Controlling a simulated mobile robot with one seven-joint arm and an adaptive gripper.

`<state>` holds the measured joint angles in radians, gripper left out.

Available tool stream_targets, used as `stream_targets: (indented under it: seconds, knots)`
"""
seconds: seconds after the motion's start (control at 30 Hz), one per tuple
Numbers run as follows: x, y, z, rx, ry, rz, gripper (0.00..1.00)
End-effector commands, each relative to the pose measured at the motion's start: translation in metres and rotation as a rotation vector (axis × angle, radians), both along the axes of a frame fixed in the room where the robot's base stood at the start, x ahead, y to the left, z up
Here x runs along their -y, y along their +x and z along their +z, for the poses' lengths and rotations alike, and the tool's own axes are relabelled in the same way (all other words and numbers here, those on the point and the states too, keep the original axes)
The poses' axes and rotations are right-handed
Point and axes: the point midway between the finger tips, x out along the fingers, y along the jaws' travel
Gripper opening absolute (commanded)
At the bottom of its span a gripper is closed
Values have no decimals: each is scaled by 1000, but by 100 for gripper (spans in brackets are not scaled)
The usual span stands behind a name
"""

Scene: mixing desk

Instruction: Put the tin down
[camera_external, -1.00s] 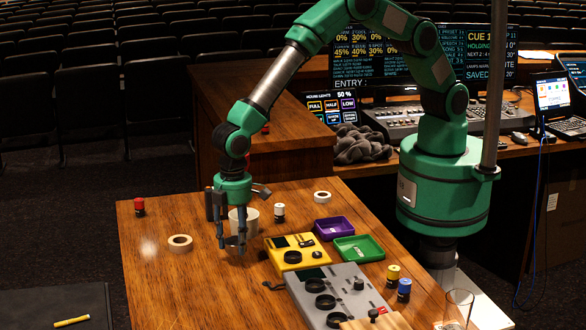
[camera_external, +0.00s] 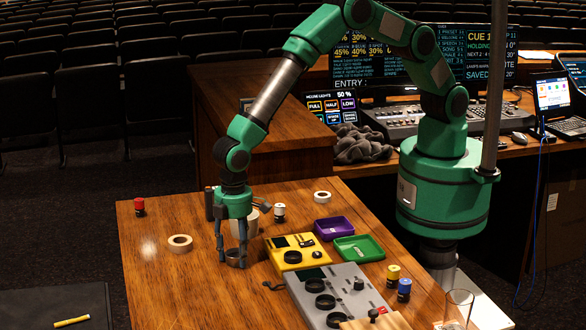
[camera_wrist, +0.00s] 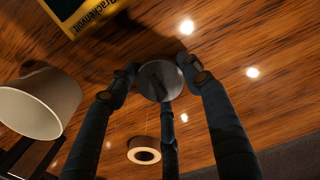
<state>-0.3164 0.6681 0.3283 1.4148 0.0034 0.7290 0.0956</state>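The tin (camera_external: 236,259) is a small, low, dark grey cylinder at the table's left-middle, left of the yellow box. In the wrist view the round grey top of the tin (camera_wrist: 160,80) sits between my three fingertips, which press around its side. My gripper (camera_external: 231,254) points down and is shut on the tin; it also shows in the wrist view (camera_wrist: 161,86). The tin is at or very near the wooden tabletop (camera_external: 180,290); I cannot tell whether its underside touches. Fingers partly hide it.
A white cup (camera_wrist: 40,105) stands close behind my gripper. The yellow box (camera_external: 297,252) is just right. A tape roll (camera_external: 180,243) lies left, and a red-capped pot (camera_external: 139,207) at the far left. Purple (camera_external: 334,228) and green (camera_external: 359,248) trays lie right. The front-left tabletop is clear.

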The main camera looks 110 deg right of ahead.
Motion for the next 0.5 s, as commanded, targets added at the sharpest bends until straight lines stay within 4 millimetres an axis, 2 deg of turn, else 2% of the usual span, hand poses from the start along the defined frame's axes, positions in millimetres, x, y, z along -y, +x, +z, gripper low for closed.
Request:
stream_targets:
  seconds: [0.07,0.5]
  knots:
    - [0,0,0,0,0,0,66]
    - [0,0,5,0,0,0,66]
